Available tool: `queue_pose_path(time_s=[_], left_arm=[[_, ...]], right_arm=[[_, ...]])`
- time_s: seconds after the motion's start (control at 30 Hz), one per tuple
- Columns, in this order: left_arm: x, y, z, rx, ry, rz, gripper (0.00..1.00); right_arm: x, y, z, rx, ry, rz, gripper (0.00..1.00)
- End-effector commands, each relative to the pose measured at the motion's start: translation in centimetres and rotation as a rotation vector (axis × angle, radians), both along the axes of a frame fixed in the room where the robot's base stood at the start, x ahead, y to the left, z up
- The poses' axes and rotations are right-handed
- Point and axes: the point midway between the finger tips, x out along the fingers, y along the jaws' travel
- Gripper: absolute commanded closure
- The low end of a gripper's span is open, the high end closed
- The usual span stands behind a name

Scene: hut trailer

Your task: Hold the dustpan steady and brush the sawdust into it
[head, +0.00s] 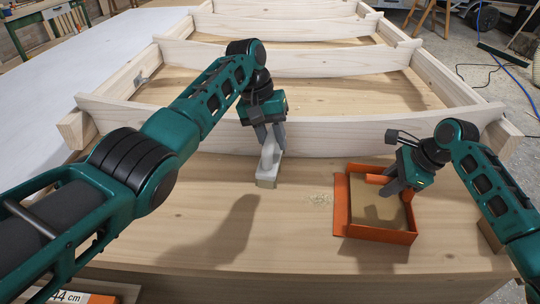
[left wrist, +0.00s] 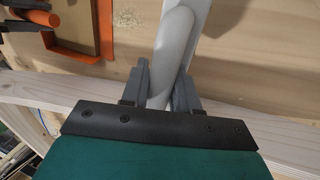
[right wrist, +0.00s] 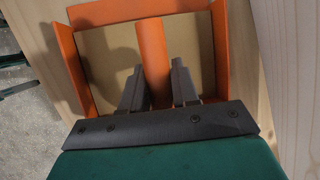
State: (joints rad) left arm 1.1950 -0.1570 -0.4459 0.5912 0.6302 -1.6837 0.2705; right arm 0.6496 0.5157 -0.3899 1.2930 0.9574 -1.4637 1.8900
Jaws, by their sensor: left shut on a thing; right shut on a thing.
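An orange dustpan (head: 376,233) with a tan inner floor lies on the wooden bench top at the right. My right gripper (head: 391,186) is shut on its orange handle, which runs between the fingers in the right wrist view (right wrist: 154,60). A light grey brush (head: 268,170) stands on the bench left of the dustpan. My left gripper (head: 267,136) is shut on its pale handle, seen in the left wrist view (left wrist: 176,60). A small pile of pale sawdust (head: 320,199) lies between brush and dustpan, nearer the dustpan. The dustpan also shows in the left wrist view (left wrist: 75,54).
A wooden frame with crosswise boards (head: 320,136) stands just behind the brush and dustpan. The bench top (head: 200,215) is clear at the front and left. A small wooden block (head: 490,237) lies right of the dustpan.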

Motion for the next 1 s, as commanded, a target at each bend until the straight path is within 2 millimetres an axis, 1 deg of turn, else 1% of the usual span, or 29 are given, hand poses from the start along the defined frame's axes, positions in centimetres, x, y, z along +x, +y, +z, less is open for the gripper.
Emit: queue_pose_path(time_s=[0.57,0.8,1.0], left_arm=[[0.0,-0.3,-0.1,-0.001,0.0,-0.001,1.0],[-0.4,-2.7,-2.1,0.001,0.004,-0.002,1.0],[-0.5,-3.0,-4.0,0.005,0.004,-0.001,1.0]], right_arm=[[0.0,0.0,0.0,0.0,-0.001,0.0,1.0],[0.0,0.0,0.0,0.0,-0.001,0.0,1.0],[0.0,0.0,0.0,0.0,-0.001,0.0,1.0]])
